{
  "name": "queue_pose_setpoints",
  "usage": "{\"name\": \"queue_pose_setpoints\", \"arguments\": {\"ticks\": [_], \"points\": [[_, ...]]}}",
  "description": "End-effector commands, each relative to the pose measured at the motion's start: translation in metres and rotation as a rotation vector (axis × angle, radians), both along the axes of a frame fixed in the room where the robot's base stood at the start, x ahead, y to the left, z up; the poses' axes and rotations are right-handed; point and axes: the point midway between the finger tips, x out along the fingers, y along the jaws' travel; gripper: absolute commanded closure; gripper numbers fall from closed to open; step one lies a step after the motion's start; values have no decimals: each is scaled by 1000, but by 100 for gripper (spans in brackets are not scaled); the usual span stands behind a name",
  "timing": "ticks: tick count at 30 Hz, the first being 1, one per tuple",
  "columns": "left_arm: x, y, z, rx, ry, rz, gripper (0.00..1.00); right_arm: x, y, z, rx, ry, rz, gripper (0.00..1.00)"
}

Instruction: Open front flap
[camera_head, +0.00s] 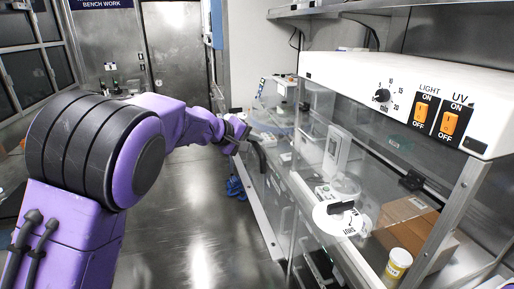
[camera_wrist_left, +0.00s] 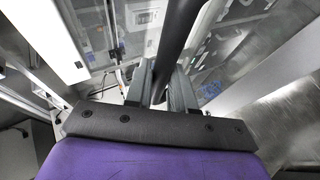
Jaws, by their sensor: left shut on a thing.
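The clear front flap (camera_head: 272,192) is on the front of the white-topped bench cabinet (camera_head: 400,85) in the head view. A black curved handle (camera_head: 258,156) stands on its outer side toward the far end. My left gripper (camera_head: 243,136) reaches in from the left and is shut on this handle. In the left wrist view the dark bar of the handle (camera_wrist_left: 180,38) runs up from between the two fingers of my left gripper (camera_wrist_left: 160,86). The fingers hide part of the handle. The flap's exact tilt is hard to tell. My right gripper is not in view.
The cabinet carries a dial (camera_head: 382,95) and orange LIGHT (camera_head: 421,109) and UV (camera_head: 450,122) switches. A cardboard box (camera_head: 408,220) and a yellow-labelled jar (camera_head: 397,264) show behind the clear panels. The metal floor (camera_head: 185,215) left of the cabinet is mostly free.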

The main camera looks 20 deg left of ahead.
Motion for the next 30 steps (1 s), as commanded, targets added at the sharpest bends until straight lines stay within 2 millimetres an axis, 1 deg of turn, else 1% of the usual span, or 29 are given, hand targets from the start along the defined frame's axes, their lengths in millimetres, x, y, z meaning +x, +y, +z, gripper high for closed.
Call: {"name": "queue_pose_setpoints", "arguments": {"ticks": [1, 9, 10, 12, 20, 23, 26, 30], "points": [[0, -4, 1, -4, 0, -7, 100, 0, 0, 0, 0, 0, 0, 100], [1, -4, 0, -3, 1, -8, 100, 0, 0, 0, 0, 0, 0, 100], [1, -4, 0, -3, 1, -8, 74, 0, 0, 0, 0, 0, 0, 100], [1, -4, 0, -3, 1, -7, 56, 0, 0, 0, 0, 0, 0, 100], [-1, 1, 0, -1, 1, 0, 56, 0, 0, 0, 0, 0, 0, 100], [-6, 3, 3, 2, 0, 1, 56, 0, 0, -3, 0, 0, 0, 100], [-22, 9, 12, 1, -1, 1, 56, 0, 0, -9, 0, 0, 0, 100], [-49, 19, 30, 3, 0, -3, 56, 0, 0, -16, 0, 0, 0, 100]]}}
